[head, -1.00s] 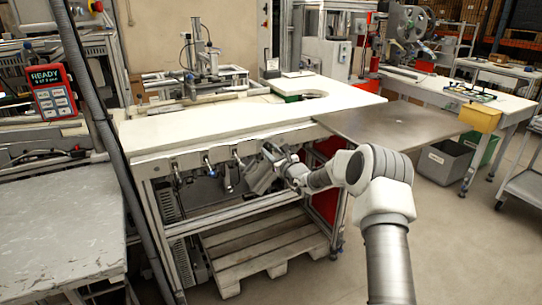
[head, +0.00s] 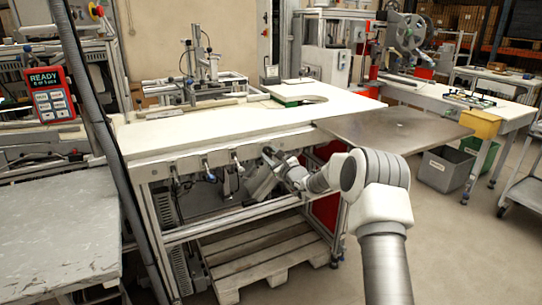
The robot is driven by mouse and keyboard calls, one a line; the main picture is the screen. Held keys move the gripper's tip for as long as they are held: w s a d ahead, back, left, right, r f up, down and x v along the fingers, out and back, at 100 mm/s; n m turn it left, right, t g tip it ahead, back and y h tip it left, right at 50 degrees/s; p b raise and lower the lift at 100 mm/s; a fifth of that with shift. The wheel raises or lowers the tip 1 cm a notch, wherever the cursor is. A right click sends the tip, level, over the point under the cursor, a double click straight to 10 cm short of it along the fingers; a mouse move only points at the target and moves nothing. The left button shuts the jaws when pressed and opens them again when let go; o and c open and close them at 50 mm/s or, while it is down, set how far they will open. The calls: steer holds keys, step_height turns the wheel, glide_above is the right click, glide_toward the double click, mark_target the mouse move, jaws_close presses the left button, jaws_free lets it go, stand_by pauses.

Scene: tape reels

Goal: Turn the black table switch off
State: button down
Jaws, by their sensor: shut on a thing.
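The white-topped table (head: 230,115) has a grey front panel below its edge. Several small handle-like switches hang along it, such as the left one (head: 174,172), a middle one (head: 206,166) and a right one (head: 238,160). My gripper (head: 257,180) is at the right part of this panel, just under the tabletop edge. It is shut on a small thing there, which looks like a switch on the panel. The jaws and wrist hide most of it. I cannot make out its colour or position.
A metal plate (head: 400,128) juts out at the table's right end, above my arm. A wooden pallet (head: 265,252) lies under the table. A grey bench (head: 55,215) and a dark slanted post (head: 103,140) stand at left.

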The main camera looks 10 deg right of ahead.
steer(key=c, duration=0.5)
jaws_free()
steer(key=p+v, duration=0.2)
steer(key=v, duration=1.5)
steer(key=shift+s, duration=0.2)
